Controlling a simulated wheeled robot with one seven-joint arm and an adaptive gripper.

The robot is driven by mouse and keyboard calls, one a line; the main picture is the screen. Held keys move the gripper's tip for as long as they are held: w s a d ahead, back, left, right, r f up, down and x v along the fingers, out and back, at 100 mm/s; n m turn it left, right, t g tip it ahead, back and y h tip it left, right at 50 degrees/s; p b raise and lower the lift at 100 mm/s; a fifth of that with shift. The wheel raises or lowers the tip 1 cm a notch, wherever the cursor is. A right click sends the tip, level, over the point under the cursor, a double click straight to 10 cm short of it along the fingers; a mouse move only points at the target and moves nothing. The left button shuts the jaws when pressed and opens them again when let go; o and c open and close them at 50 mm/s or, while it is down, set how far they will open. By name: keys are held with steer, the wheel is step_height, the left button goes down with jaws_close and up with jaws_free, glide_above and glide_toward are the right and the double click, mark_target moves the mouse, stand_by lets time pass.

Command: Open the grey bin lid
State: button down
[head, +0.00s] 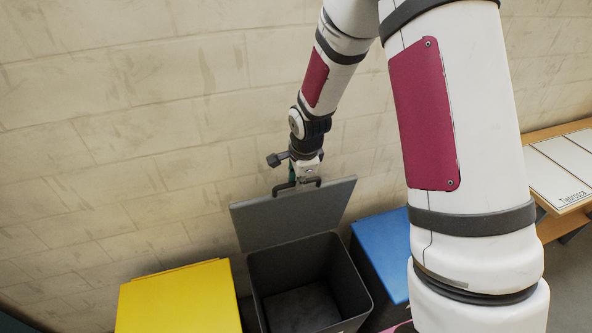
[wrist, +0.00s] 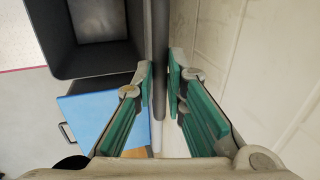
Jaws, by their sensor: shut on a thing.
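The grey bin (head: 354,287) stands against the wall with its mouth uncovered, and its inside looks empty. Its grey lid (head: 290,217) is raised steeply at the back, on the wall side. A dark handle (head: 297,186) shows at the lid's top edge. My gripper (head: 296,178) is at that edge by the handle. In the wrist view the lid (wrist: 159,30) shows nearly edge-on, and my gripper (wrist: 160,75) has its green-padded fingers on both sides of it, shut on it. Whether the fingers grip the handle or the lid's edge is hard to tell.
A yellow bin (head: 180,297) stands close on the left and a blue bin (head: 386,255) close on the right, both with lids down. The block wall (head: 150,130) is close behind the raised lid. A table (head: 568,165) is at the far right.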

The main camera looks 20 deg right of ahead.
steer(key=s, duration=0.2)
steer(key=s+f, duration=0.1)
steer(key=s, duration=0.1)
steer(key=shift+s, duration=0.1)
steer(key=c, duration=1.6)
jaws_free()
steer(key=shift+c, duration=0.2)
steer(key=v, duration=1.2)
